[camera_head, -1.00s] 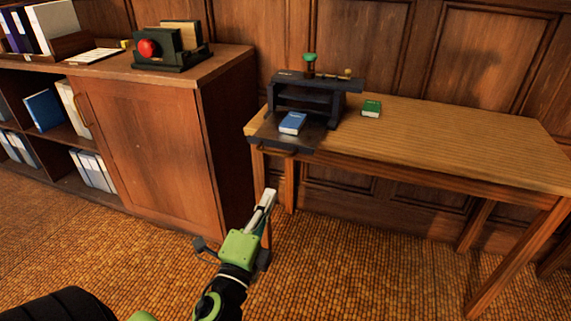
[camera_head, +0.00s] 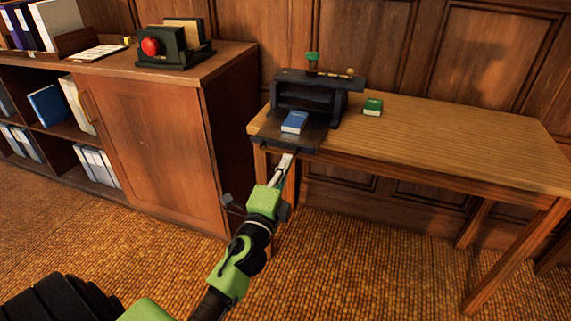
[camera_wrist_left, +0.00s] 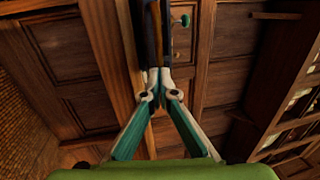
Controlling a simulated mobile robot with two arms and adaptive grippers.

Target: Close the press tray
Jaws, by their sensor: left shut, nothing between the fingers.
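The black press (camera_head: 308,95) stands on the left end of the wooden table, with a green knob on top. Its tray (camera_head: 279,136) is pulled out toward the table's front edge, and a blue book (camera_head: 294,122) lies on it. My left gripper (camera_head: 288,158) is shut and empty, its tips just below the tray's front edge; I cannot tell whether they touch it. In the left wrist view, the left gripper's fingers (camera_wrist_left: 164,80) meet, with dark and wooden edges just beyond them. My right gripper is not in view.
A green book (camera_head: 373,107) lies right of the press on the table (camera_head: 450,145). The right part of the tabletop is bare. A wooden cabinet (camera_head: 160,140) stands to the left, with a black holder and a red round object (camera_head: 151,47) on top.

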